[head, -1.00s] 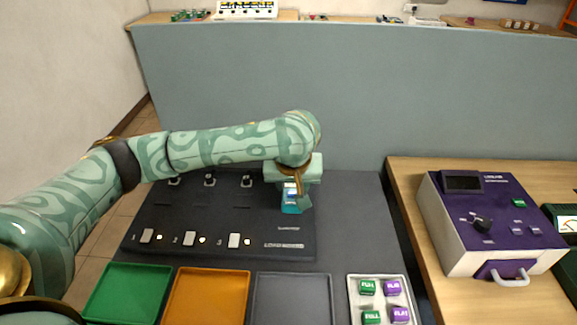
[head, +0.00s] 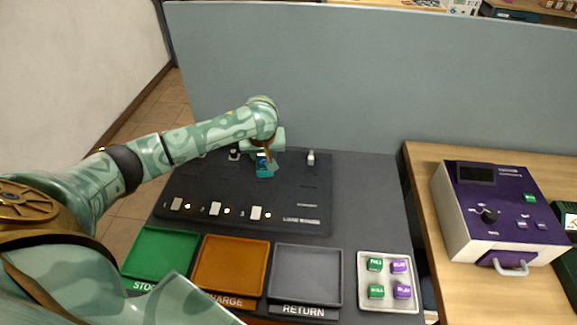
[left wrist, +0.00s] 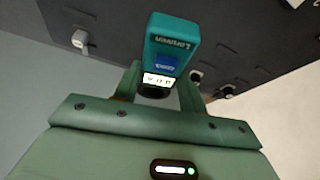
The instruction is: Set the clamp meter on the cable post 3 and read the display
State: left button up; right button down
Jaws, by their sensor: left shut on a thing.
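The teal clamp meter (head: 264,168) is in my left gripper (head: 265,152), over the back part of the dark load board (head: 225,185). The left wrist view shows the meter (left wrist: 172,45) between the fingers (left wrist: 160,85), its small lit display upside down; I cannot read it surely. A dark round part shows below the display. My right gripper is not in view.
Another post (head: 311,157) stands at the board's right. In front lie green (head: 160,252), orange (head: 230,265) and grey (head: 307,275) trays and a pale tray (head: 388,303) of green and purple blocks. A purple instrument (head: 500,210) sits on the right table. A grey partition (head: 360,80) stands behind.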

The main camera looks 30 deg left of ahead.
aim_at(264, 159)
pick_arm(q)
jog(key=shift+w+a+r+m, duration=0.15)
jog(key=shift+w+a, duration=0.15)
jog(key=shift+a, duration=0.15)
jog(key=shift+w+a+r+m, duration=0.15)
jog(key=shift+w+a, duration=0.15)
jog(key=shift+a, duration=0.15)
jog(key=shift+w+a+f+m, duration=0.15)
jog(key=shift+w+a+m, duration=0.1)
jog(key=shift+m, duration=0.15)
jog(key=shift+w+d+m+t+h, duration=0.2)
jog(key=shift+d+m+t+h, duration=0.1)
jog(key=shift+m+h, duration=0.15)
notch_tip(264, 159, down, 6)
jog(key=b, duration=0.7)
jog(key=shift+b, duration=0.35)
jog(key=shift+r, duration=0.25)
jog(key=shift+p, duration=0.9)
jog(key=shift+f, duration=0.1)
